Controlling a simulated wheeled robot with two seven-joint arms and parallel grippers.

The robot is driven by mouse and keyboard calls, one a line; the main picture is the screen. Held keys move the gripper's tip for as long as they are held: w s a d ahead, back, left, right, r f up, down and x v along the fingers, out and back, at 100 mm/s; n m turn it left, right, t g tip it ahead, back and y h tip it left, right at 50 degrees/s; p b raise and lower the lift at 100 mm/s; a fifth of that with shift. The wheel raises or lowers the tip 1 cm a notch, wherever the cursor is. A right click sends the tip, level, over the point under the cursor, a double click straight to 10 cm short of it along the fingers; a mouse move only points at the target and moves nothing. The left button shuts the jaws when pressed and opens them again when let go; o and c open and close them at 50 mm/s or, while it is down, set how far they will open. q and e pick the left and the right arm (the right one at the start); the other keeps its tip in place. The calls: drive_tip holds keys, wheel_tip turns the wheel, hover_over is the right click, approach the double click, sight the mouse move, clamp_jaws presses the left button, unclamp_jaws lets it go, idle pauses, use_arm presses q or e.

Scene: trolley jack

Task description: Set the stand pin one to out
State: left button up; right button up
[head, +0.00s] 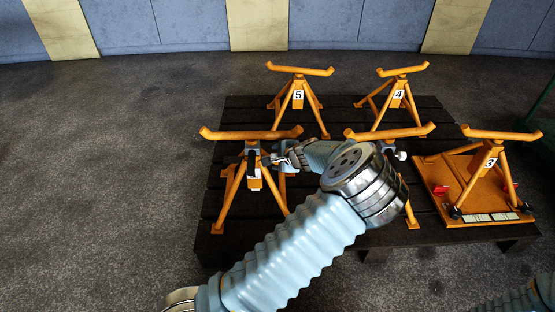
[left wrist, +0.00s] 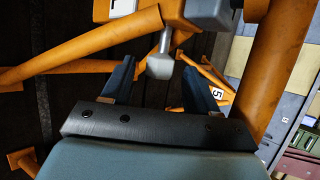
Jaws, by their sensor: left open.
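The orange stand (head: 254,165) at the front left has a label mostly hidden in the head view. In the left wrist view its white label (left wrist: 124,6) shows a dark mark, partly cut off at the top. A grey stand pin (left wrist: 160,63) with a faceted head sticks out from this stand's post. My left gripper (left wrist: 158,72) is open, with the pin head between its two fingertips in the picture. I cannot tell whether they touch it. In the head view, the left gripper (head: 280,158) is beside the stand's post, on its right. My right gripper is out of view.
Stands numbered 5 (head: 298,94), 4 (head: 399,93) and 3 (head: 488,160) stand on a dark slatted platform (head: 345,115). Stand 3 is on an orange plate (head: 452,180). Another stand (head: 412,131) is partly behind my left arm. Open floor lies to the left.

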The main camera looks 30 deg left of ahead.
use_arm(q)
drive_tip(key=shift+w+a+f, duration=0.1)
drive_tip(key=shift+a+f, duration=0.1)
drive_tip(key=shift+a, duration=0.05)
clamp_jaws()
drive_tip(key=shift+w+d, duration=0.45)
drive_tip(key=shift+d, duration=0.35)
drive_tip(key=shift+w+d, duration=0.45)
drive_tip(key=shift+d, duration=0.3)
unclamp_jaws()
drive_tip(key=p+v, duration=0.2)
drive_tip(key=v, duration=1.2)
drive_tip(key=shift+p, duration=0.35)
